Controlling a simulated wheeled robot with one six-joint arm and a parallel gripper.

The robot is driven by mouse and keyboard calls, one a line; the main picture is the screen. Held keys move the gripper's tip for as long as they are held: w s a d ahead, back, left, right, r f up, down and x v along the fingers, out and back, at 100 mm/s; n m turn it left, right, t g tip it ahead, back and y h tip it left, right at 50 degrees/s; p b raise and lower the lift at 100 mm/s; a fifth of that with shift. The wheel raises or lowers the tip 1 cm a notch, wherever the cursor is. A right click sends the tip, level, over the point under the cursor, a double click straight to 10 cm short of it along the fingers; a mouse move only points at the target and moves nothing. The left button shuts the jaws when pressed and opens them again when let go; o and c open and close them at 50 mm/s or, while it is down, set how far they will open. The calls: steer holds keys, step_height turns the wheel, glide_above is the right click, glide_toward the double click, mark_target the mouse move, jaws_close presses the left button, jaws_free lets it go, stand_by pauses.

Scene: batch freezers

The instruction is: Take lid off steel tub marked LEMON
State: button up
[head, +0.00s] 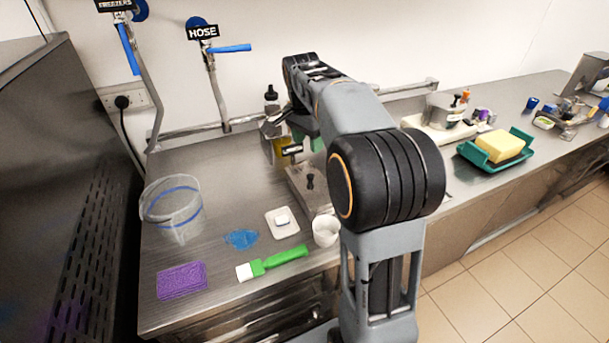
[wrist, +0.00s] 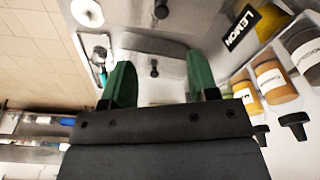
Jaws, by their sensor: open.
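A steel lid with a black knob (head: 310,182) lies at the counter's middle, left of my arm in the head view. It also shows at the wrist view's top edge (wrist: 161,10). A black LEMON label (wrist: 243,27) stands beside it, toward the wall; its text is too small to read in the head view (head: 291,150). My gripper (wrist: 160,60) is open and empty, its green fingers apart. Between them in the wrist view shows a second steel lid with a black knob (wrist: 155,68); contact is not visible. My arm hides this lid in the head view.
Labelled yellow and orange jars (wrist: 275,82) line the wall side. A green tray (head: 480,157) holds a yellow block at right.

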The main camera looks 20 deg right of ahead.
glide_above(310, 175)
steer(key=f, duration=0.6)
steer(key=shift+s+a+f, duration=0.25)
steer(key=shift+a+f, duration=0.1)
steer(key=shift+w+d+f+p, duration=0.1)
steer(key=shift+d+f+p, duration=0.1)
steer(key=shift+f, duration=1.3)
steer(key=shift+w+d+f+p, duration=0.1)
steer(key=shift+d+f, duration=0.1)
steer(key=shift+f, duration=1.25)
steer(key=c, duration=1)
